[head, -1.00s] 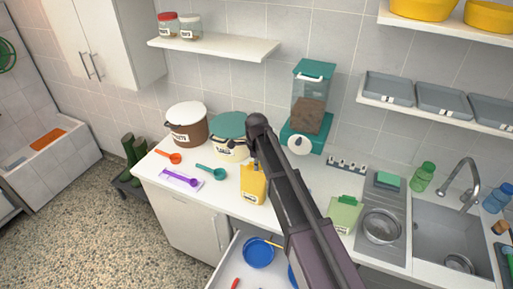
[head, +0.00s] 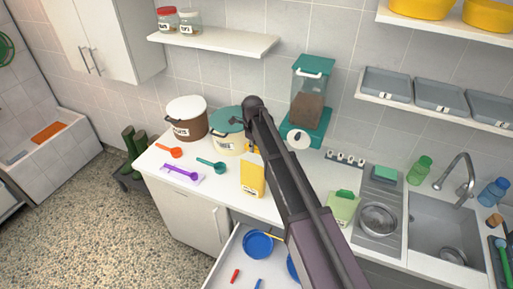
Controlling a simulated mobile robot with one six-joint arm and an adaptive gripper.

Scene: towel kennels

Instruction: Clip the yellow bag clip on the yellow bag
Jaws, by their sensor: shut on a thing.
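The yellow bag (head: 252,176) stands upright on the white counter, with a label low on its front. My gripper (head: 257,146) is just above and behind the bag's top, mostly hidden by my dark arm. It is shut on a small yellow piece, which looks like the yellow bag clip (head: 249,149). The clip is close to the bag's top edge; I cannot tell whether they touch.
A brown pot (head: 187,118) and a cream pot (head: 226,141) stand behind left. Orange, teal and purple scoops lie left. A teal dispenser (head: 309,95) stands behind. A green bag (head: 343,208) is right, near the sink. An open drawer (head: 226,271) sits below.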

